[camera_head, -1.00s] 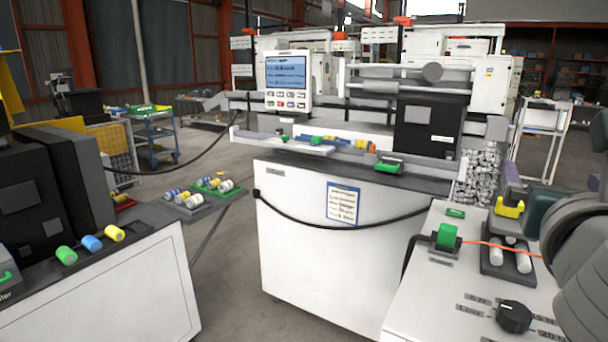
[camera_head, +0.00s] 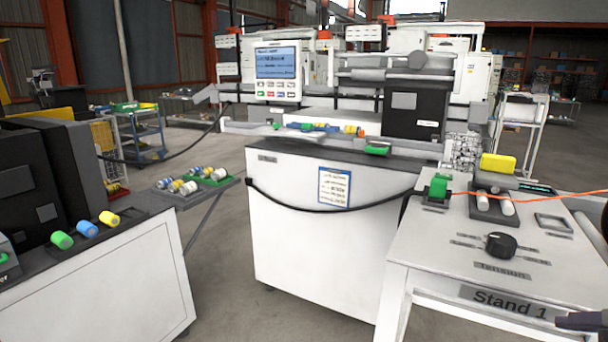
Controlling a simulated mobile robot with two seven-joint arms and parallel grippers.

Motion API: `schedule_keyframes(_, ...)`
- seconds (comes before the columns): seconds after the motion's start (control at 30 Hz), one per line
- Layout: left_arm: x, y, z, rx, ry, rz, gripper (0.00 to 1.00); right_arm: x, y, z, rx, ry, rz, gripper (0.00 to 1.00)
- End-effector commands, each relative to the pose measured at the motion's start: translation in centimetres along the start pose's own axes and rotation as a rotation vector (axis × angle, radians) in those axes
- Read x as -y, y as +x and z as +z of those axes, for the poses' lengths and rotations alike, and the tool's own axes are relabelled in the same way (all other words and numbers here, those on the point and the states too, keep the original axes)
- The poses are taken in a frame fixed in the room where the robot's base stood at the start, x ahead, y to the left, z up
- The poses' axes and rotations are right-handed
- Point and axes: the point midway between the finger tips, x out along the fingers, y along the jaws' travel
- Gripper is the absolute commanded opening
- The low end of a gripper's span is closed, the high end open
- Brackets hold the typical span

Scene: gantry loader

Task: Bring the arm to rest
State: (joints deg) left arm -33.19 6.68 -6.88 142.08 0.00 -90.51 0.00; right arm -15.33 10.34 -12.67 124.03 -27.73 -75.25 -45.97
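In the head view a dark grey part (camera_head: 585,320), seemingly the end of my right arm, pokes in at the lower right edge, low beside the front of the white table marked Stand 1 (camera_head: 420,247). Its fingertips cannot be made out, so I cannot tell whether it is open or shut. A sliver of grey also shows at the right edge above it. My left gripper is not in view.
A white machine cabinet (camera_head: 300,225) stands behind. Grey floor (camera_head: 222,265) lies open left of it.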

Motion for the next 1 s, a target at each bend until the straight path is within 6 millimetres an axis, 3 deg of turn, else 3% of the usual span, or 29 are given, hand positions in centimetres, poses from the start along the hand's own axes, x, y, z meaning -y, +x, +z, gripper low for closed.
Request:
schedule_keyframes(0.03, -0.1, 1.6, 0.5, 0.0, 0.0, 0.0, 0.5, 3.8, 0.0, 0.1, -0.021, 0.164, -0.098, 1.0)
schedule_keyframes(0.1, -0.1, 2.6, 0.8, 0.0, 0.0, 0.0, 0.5, 7.8, -1.0, 0.1, -0.031, 0.406, -0.24, 1.0)
schedule_keyframes(0.3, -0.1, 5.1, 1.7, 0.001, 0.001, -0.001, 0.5, 16.7, -5.9, -0.3, 0.062, 0.987, -0.625, 1.0)
schedule_keyframes(0.33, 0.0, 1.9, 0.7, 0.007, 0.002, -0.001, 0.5, 13.8, -8.0, -0.3, 0.052, 0.974, -0.609, 1.0)
schedule_keyframes(0.37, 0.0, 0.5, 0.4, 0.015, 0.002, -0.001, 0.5, 12.6, -8.9, -0.2, 0.051, 0.969, -0.604, 1.0)
schedule_keyframes(0.8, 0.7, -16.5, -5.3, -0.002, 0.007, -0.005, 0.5, -0.1, -20.9, 0.8, 0.049, 0.962, -0.599, 1.0)
schedule_keyframes(1.0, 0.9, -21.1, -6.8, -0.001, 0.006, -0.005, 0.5, -3.6, -24.2, 1.1, 0.049, 0.962, -0.598, 1.0)
